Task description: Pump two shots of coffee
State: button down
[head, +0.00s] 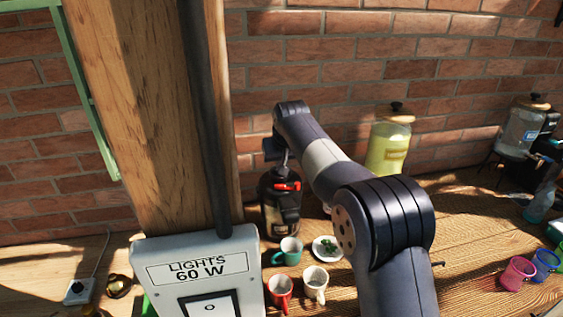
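A black coffee pump pot (277,214) with a red lever stands on the wooden table by the brick wall, just right of the wooden post. A teal mug (288,252) stands close in front of it. A red mug (280,291) and a white mug (315,283) stand nearer to me. My arm reaches over from the right. My gripper (284,164) points down at the top of the pump pot. It is small and dark here, so I cannot tell whether it touches the top or whether its fingers are apart.
A white saucer with green leaves (327,249) lies right of the teal mug. A yellow drink dispenser (389,145) stands behind my arm, and a clear one (521,128) at far right. Pink (517,273) and blue (546,264) cups stand at right. A light-switch box (197,270) and post block the left.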

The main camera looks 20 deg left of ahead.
jog(key=shift+f+b, duration=0.3)
jog(key=shift+f, duration=0.7)
jog(key=shift+r, duration=0.1)
jog(key=shift+r+p, duration=0.6)
jog(key=shift+r, duration=0.7)
jog(key=shift+f+b, duration=0.6)
jog(key=shift+f, duration=0.75)
jog(key=shift+r, duration=0.1)
dwell(0.7)
jog(key=shift+r+p, duration=0.65)
jog(key=shift+r, duration=0.55)
